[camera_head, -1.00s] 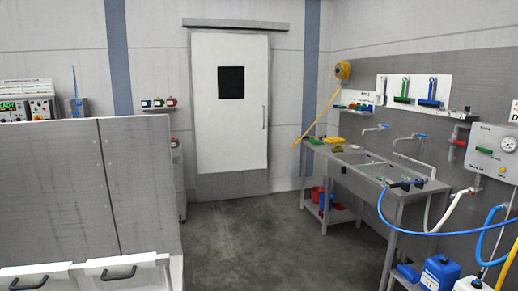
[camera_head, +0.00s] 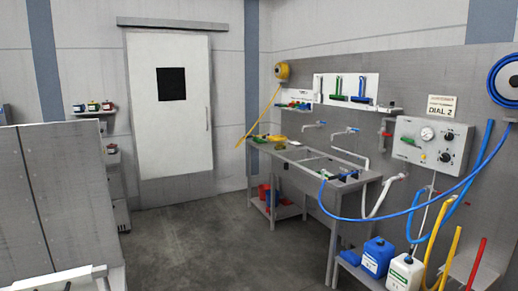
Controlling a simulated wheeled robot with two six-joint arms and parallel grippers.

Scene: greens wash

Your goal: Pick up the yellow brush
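A small yellow item (camera_head: 277,139) lies at the far left end of the steel sink table (camera_head: 300,160). It is too small to tell whether it is the yellow brush. A green item (camera_head: 259,139) lies just left of it, and a dull yellow-green item (camera_head: 280,146) lies just in front of it. A wall shelf (camera_head: 290,107) above holds several small coloured items that I cannot make out. Neither of my grippers is in view.
Grey floor (camera_head: 220,225) is open between the grey panel (camera_head: 50,195) at left and the sink table. A blue hose (camera_head: 400,216) loops out at the table's right. Blue (camera_head: 377,257) and white (camera_head: 404,272) canisters stand low at right. A white door (camera_head: 170,105) is behind.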

